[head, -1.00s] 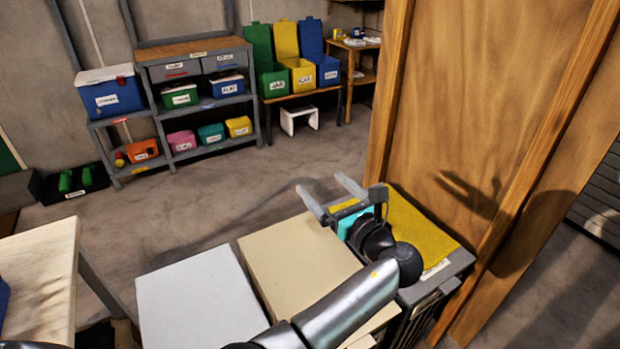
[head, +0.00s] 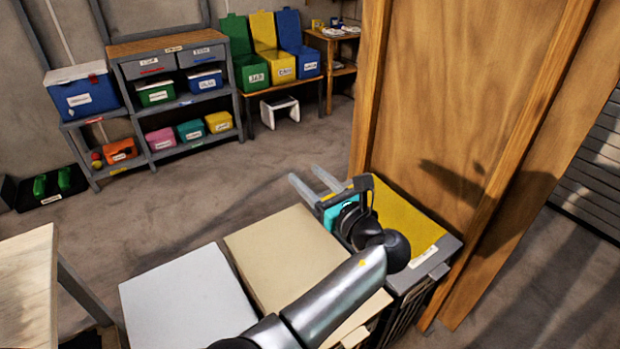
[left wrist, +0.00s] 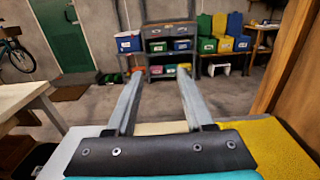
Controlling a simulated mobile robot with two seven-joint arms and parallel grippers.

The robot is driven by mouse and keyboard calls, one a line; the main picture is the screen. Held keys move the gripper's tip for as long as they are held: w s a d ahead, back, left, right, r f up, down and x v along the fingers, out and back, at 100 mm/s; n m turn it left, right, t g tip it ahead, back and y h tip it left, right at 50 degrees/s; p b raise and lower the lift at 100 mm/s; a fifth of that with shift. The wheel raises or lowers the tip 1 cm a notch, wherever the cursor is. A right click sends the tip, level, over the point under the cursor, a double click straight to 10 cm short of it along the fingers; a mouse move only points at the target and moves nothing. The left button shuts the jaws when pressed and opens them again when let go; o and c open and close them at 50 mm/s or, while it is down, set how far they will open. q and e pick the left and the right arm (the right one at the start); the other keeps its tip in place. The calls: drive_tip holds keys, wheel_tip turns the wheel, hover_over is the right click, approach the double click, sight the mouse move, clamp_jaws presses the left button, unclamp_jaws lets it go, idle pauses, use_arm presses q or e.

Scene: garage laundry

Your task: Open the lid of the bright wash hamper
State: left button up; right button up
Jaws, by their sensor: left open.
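A row of three closed hampers stands in front of me. They have a white lid (head: 190,300), a beige lid (head: 285,255) and a yellow lid (head: 412,225). The yellow one has a grey rim and a white label, too small to read, at its front edge. Its lid also shows in the left wrist view (left wrist: 270,150). My left gripper (head: 303,172) is open and empty above the far left part of the yellow lid, its fingers pointing away past the hampers. I cannot tell its height above the lid. My right gripper is out of view.
A wooden panel (head: 465,130) rises just behind and right of the yellow lid. A wooden table (head: 28,280) stands at the left. Grey shelves (head: 185,102) with bins and a bench with three open-lidded boxes stand at the back. The floor between is clear.

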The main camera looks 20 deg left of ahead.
use_arm(q)
clamp_jaws()
idle(0.8)
drive_tip(key=o, duration=0.8)
unclamp_jaws()
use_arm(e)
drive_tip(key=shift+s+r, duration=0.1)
